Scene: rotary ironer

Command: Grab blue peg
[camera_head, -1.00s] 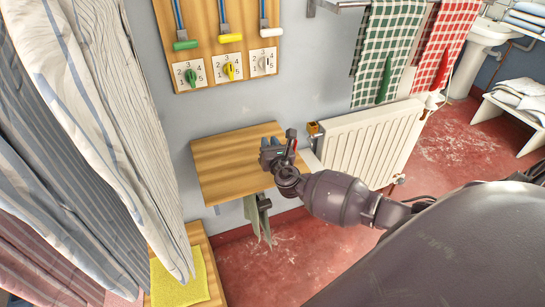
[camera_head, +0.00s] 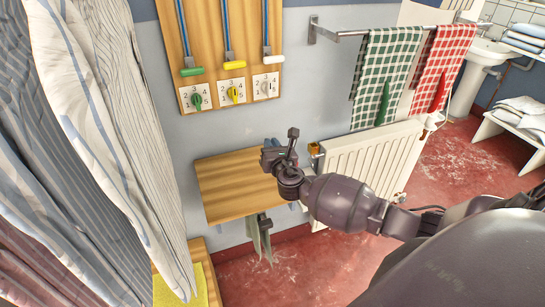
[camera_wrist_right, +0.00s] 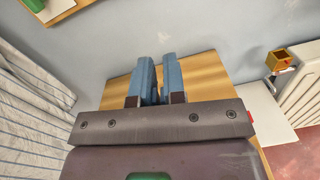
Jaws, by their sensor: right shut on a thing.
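My right gripper (camera_head: 271,152) is over the right back part of a wooden wall shelf (camera_head: 225,180). In the right wrist view its two blue-faced fingers (camera_wrist_right: 159,62) stand close together with a narrow gap. A small blue piece, the blue peg (camera_wrist_right: 156,96), shows low between them and is mostly hidden by the fingers. The gripper is shut on it. The wooden shelf also shows in the wrist view (camera_wrist_right: 205,80), beyond and below the fingers. My left gripper is in neither view.
A wooden wall board (camera_head: 245,50) with coloured handles and numbered dials is above the shelf. A white radiator (camera_head: 365,165) stands right of the gripper, with checked towels (camera_head: 385,75) above. Striped cloths (camera_head: 90,130) hang at left. The red floor (camera_head: 460,165) is open at right.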

